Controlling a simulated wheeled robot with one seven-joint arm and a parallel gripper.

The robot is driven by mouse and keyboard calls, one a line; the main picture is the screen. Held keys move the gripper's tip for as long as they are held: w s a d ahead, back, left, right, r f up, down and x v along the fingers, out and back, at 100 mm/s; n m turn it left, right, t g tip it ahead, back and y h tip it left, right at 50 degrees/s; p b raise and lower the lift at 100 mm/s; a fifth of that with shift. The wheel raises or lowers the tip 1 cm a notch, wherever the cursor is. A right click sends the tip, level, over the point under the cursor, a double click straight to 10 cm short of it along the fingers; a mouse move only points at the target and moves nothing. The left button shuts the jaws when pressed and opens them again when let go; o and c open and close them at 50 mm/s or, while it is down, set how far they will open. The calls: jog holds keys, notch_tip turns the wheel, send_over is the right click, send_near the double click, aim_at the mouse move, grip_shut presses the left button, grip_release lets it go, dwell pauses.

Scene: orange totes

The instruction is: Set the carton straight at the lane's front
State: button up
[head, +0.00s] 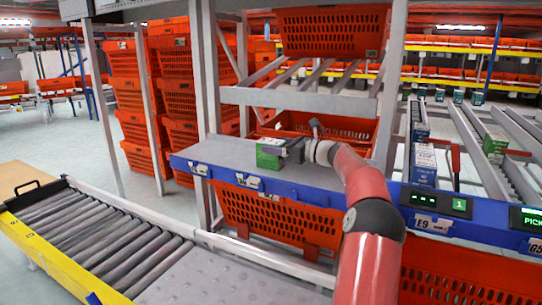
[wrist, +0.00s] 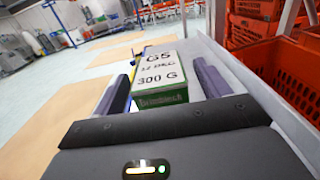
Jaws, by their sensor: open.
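A green carton with a white top (head: 270,150) stands on the grey shelf behind the blue front rail, left of my arm. In the wrist view the carton (wrist: 160,78) shows a white top printed "G5" and "300 G" and a green side. My gripper (wrist: 160,85) is open, with one dark finger on each side of the carton. A gap shows on the left; on the right the finger is close, and I cannot tell if it touches. In the head view my gripper (head: 297,150) is at the carton's right end, partly hidden by my wrist.
The blue rail (head: 270,187) with labels runs along the shelf's front. Blue-and-white cartons (head: 423,165) stand in a lane to the right of my arm, and green cartons (head: 495,148) farther right. Orange totes (head: 275,215) sit below and behind. A roller conveyor (head: 100,235) lies at the lower left.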

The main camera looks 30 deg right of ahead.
jog(key=shift+x, duration=1.1)
jog(key=c, duration=1.2)
jog(key=shift+c, duration=0.4)
jog(key=shift+r, duration=0.15)
